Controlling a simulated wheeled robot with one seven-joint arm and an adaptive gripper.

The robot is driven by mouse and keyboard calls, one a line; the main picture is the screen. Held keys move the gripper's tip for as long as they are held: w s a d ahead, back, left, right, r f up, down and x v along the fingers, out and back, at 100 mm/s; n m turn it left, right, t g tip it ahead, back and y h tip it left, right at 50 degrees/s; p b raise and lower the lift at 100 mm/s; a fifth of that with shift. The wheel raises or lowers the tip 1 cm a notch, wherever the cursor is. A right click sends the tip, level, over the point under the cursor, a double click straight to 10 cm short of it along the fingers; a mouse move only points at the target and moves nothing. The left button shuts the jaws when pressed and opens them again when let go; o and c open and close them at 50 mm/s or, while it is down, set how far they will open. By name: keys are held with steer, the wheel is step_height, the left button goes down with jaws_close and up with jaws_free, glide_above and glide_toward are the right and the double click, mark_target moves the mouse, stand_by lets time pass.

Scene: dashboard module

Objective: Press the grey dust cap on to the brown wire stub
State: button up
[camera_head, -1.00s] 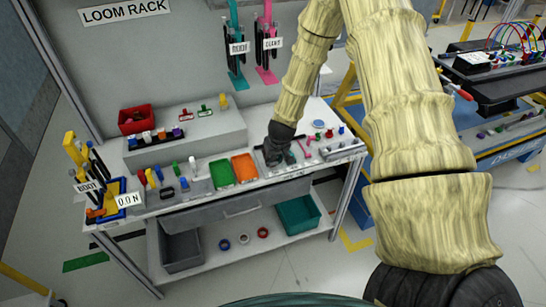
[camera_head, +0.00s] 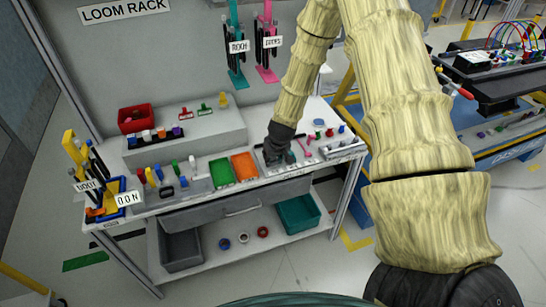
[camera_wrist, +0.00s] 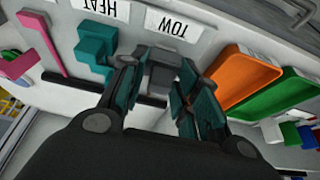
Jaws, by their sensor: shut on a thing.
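My gripper (camera_head: 277,158) is at the grey panel on the right half of the bench in the head view. In the wrist view my gripper (camera_wrist: 160,90) has its teal-padded fingers on either side of a grey blocky piece (camera_wrist: 162,72), shut on it. This piece looks like the grey dust cap, close to the panel by the TOW label. I cannot tell whether it touches anything beneath. I cannot make out the brown wire stub in either view; the fingers and the grey piece may hide it.
A teal block (camera_wrist: 97,48) and a pink tool (camera_wrist: 35,45) lie beside the fingers, near the HEAT label. The orange tray (camera_head: 244,166) and green tray (camera_head: 221,172) sit left of my gripper in the head view. A red bin (camera_head: 136,118) stands farther left.

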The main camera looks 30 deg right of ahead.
steer(key=shift+f+b, duration=0.3)
steer(key=shift+f, duration=0.2)
steer(key=o, duration=0.8)
steer(key=shift+r, duration=0.15)
steer(key=v, duration=1.1)
steer(key=shift+s+r, duration=0.15)
steer(key=shift+r, duration=0.2)
steer(key=shift+c, duration=0.6)
